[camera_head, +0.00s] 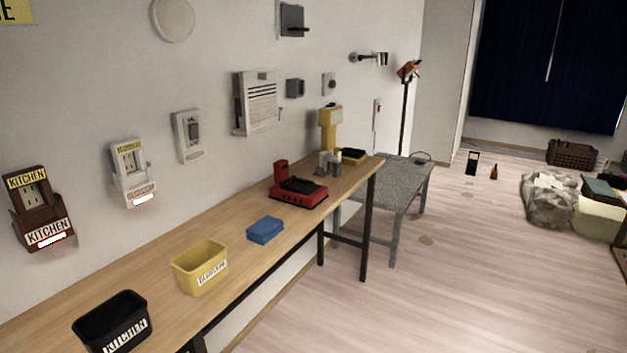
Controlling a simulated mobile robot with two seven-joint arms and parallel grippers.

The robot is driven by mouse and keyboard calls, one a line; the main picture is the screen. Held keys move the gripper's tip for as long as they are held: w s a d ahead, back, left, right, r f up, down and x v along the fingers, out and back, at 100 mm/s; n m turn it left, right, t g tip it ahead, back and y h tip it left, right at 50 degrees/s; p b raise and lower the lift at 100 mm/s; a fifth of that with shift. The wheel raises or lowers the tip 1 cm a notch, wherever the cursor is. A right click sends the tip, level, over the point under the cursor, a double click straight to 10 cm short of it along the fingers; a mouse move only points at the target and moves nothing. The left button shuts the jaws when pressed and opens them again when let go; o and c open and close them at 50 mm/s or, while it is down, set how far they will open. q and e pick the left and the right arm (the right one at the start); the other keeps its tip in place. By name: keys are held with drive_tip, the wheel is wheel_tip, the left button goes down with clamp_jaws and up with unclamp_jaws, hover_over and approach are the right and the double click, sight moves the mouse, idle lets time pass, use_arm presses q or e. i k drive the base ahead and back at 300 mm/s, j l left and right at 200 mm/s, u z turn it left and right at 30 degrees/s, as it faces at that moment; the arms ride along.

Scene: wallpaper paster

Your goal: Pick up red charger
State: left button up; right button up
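A red device with a black top (300,191), which looks like the red charger, sits on the long wooden table (345,185) toward its far end. It has a low red base and an upright red part at its back left. A yellow device with a black tray (331,120) stands behind it, with small grey items (329,163) between them. Neither of my grippers shows in the view.
A blue block (265,230), a yellow bin (200,267) and a black bin labelled KITCHEN (112,322) stand along the wooden table. A grey table (400,172) is beyond its far end. Wall-mounted boxes line the left wall. The floor (470,270) at right is mostly clear.

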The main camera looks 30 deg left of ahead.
sight(295, 191)
drive_tip(key=i+l+u, duration=0.2)
drive_tip(key=i, duration=0.45)
drive_tip(key=i+u, duration=0.15)
drive_tip(key=i, duration=0.5)
drive_tip(key=i+l+u, duration=0.15)
drive_tip(key=i+u, duration=0.15)
drive_tip(key=u, duration=0.15)
drive_tip(key=i+l+u, duration=0.2)
drive_tip(key=u, duration=0.25)
drive_tip(key=i+l+u, duration=0.3)
drive_tip(key=u, duration=0.15)
drive_tip(key=i+l+u, duration=0.15)
drive_tip(key=l+u, duration=0.3)
drive_tip(key=i+l+u, duration=0.1)
drive_tip(key=l+u, duration=0.8)
drive_tip(key=i+j, duration=0.05)
